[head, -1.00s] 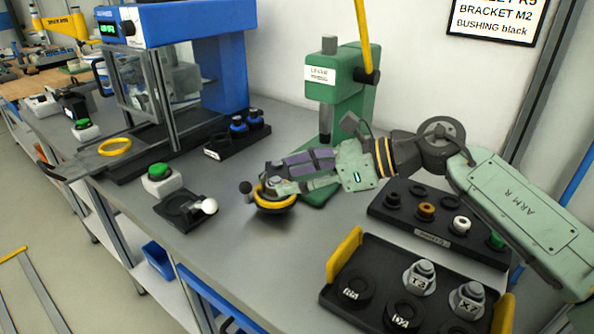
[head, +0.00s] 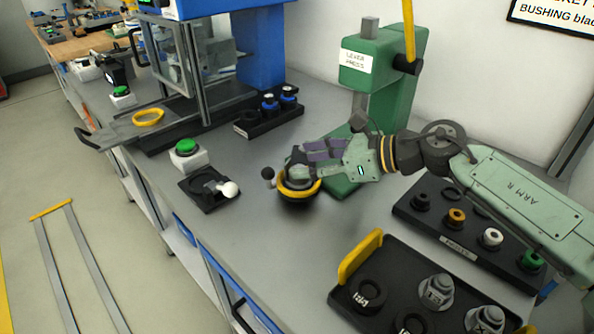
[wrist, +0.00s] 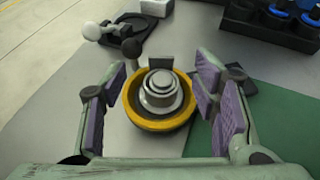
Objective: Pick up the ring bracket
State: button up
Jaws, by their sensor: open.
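A grey stepped round part (wrist: 160,90) sits in a yellow-rimmed round holder (wrist: 139,117) with a black ball knob; I cannot tell for sure that this part is the ring bracket. My gripper (wrist: 163,78) is open, its purple-padded fingers on the left and right of the part, with gaps showing. In the head view my gripper (head: 312,168) is over the holder (head: 300,195) and hides most of the part. Similar grey stepped parts (head: 436,291) and black rings (head: 369,294) stand in a black tray (head: 350,313) at the front right.
A green lever press (head: 398,95) stands just behind the gripper. A black bushing rack (head: 460,248) lies to the right. A fixture with a white ball lever (head: 229,189) and a green button box (head: 188,154) are on the left. The bench is bare in front of the holder.

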aim_at(289, 163)
jog(key=x, duration=0.3)
jog(key=shift+w+f+p, duration=0.1)
jog(key=shift+f+p, duration=0.05)
jog(key=shift+p, duration=0.2)
grip_shut()
dwell(0.4)
